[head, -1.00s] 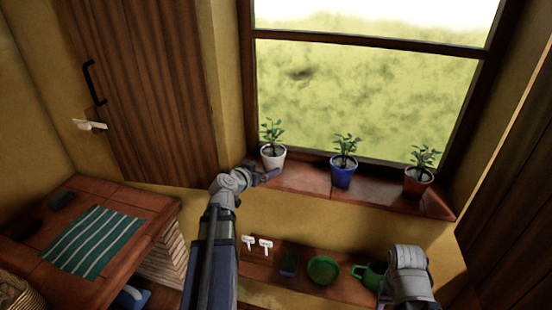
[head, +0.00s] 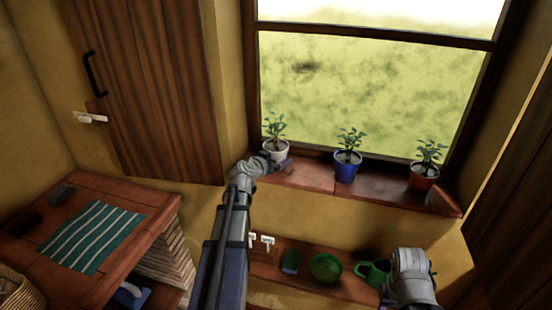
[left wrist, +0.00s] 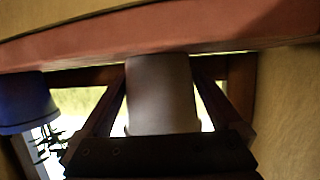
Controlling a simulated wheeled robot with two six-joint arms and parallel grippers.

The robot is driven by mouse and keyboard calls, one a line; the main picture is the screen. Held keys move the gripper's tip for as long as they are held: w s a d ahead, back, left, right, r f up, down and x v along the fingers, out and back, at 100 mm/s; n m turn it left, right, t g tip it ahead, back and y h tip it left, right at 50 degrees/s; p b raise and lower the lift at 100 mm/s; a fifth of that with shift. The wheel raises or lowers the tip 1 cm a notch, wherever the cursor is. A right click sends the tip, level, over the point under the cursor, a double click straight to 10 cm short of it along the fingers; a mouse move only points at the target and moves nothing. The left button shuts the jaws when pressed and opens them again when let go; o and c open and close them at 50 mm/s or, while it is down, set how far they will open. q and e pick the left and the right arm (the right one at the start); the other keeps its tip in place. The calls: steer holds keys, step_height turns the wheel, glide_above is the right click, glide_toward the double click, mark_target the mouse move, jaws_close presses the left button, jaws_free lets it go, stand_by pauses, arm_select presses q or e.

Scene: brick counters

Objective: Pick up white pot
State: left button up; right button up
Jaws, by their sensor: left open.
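The white pot (head: 277,150) with a green plant stands upright at the left end of the window sill. My left gripper (head: 274,163) is at the pot, low against its front side. In the left wrist view, which is upside down, the white pot (left wrist: 162,95) lies between the two open fingers of my left gripper (left wrist: 160,75). I cannot tell whether either finger touches it. My right arm shows at the lower right of the head view, but its gripper fingers are hidden.
A blue pot (head: 346,167) and a terracotta pot (head: 423,178) stand farther right on the brick sill (head: 312,174). Below is a shelf with a green bowl (head: 326,268) and a green cup (head: 372,272). A brick counter with a striped cloth (head: 92,237) is at left.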

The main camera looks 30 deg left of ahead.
arm_select(q)
jaws_close()
stand_by(0.8)
